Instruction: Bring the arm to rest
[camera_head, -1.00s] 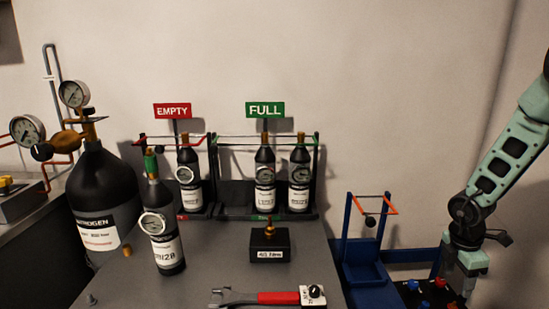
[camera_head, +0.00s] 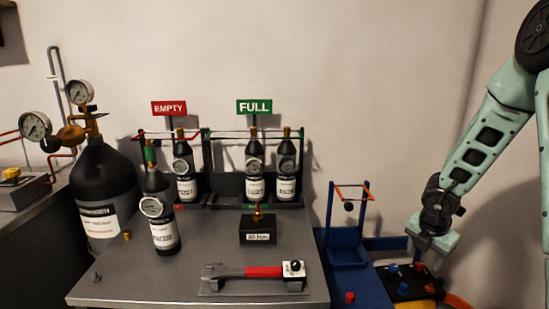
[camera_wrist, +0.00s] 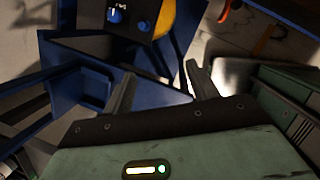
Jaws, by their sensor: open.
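My arm hangs at the right of the head view, with my gripper (camera_head: 428,262) low beside the blue cart and above a black panel with red and blue knobs. In the wrist view my gripper (camera_wrist: 160,88) has its two fingers spread apart with nothing between them. Blue frame parts (camera_wrist: 80,70) lie beyond the fingers. In the head view the fingertips are hard to make out.
A blue stand (camera_head: 347,255) with an orange-red top loop is left of my gripper. Racked bottles and a nitrogen cylinder (camera_head: 103,185) stand behind.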

